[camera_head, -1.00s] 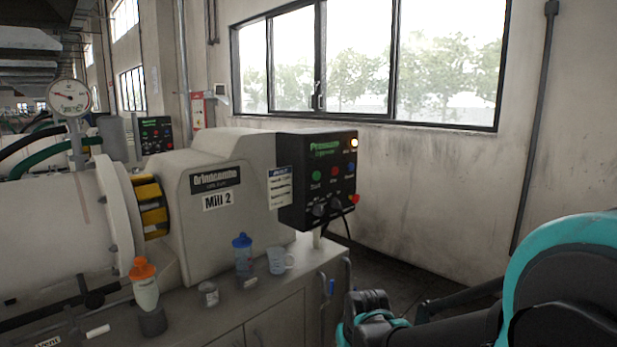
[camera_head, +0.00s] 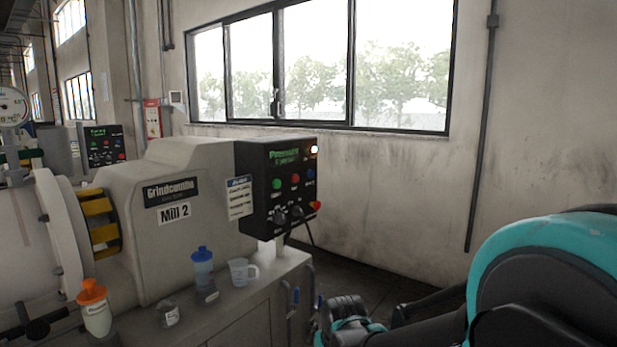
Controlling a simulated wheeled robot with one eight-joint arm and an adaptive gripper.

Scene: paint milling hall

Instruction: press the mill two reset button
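The Mill 2 machine (camera_head: 150,235), a cream housing with a "Mill 2" label, stands at left. On its right end is a black control panel (camera_head: 255,158). The panel carries a green button (camera_head: 277,184), a red button (camera_head: 295,179) and a blue button (camera_head: 310,174) in a row, over two dark knobs. A red knob or button (camera_head: 316,206) sticks out at its lower right. A lit lamp (camera_head: 314,149) glows at the upper right. The button captions are too small to read.
The bench (camera_head: 262,300) below the panel carries a blue-capped bottle (camera_head: 203,270), a clear mug (camera_head: 240,272), a small jar (camera_head: 168,314) and an orange-capped bottle (camera_head: 95,312). Another panel (camera_head: 104,147) stands farther back left. The floor between bench and wall is open.

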